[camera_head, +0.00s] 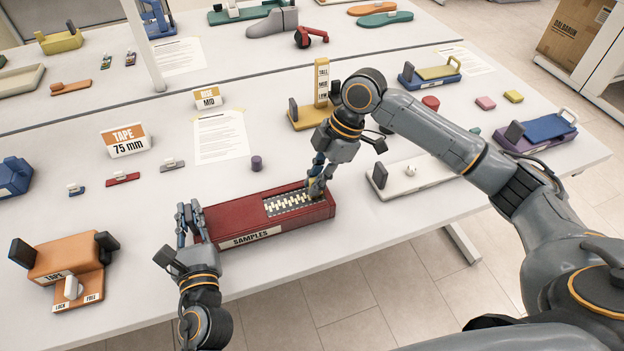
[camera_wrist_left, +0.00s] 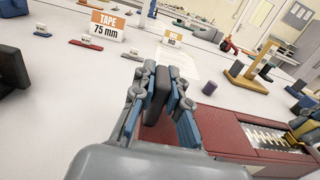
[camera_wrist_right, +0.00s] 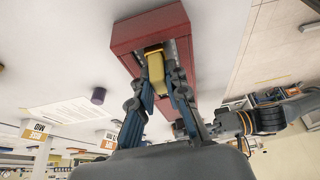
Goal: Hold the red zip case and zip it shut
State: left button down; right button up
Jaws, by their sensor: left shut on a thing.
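The red zip case (camera_head: 270,216) lies on the table's front part, with a "SAMPLES" label on its near side. A pale-toothed zip strip (camera_head: 290,203) is set into its top, towards the right end. My left gripper (camera_head: 188,222) is at the case's left end, shut on a dark grey tab (camera_wrist_left: 157,95). My right gripper (camera_head: 317,184) reaches down over the right end of the zip. In the right wrist view its fingers stand on either side of the yellow zip pull (camera_wrist_right: 157,72), apart by about its width. The fingers partly hide the pull in the head view.
An orange tape device (camera_head: 68,257) stands to the left of the case. A purple cylinder (camera_head: 256,163) and a yellow stand (camera_head: 312,115) are behind. A white holder (camera_head: 408,178) is to the right. The table between the case and paper sheet (camera_head: 220,137) is mostly clear.

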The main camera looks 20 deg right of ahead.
pick_arm(q)
jog(key=shift+a, duration=0.2)
pick_arm(e)
jog(key=o, duration=0.3)
jog(key=shift+d, duration=0.2)
pick_arm(q)
jog(key=shift+d, duration=0.1)
pick_arm(e)
jog(key=shift+o, duration=0.6)
jog(key=shift+a, duration=0.1)
jog(key=v, duration=1.2)
pick_arm(q)
jog(key=c, duration=1.3)
grip_release()
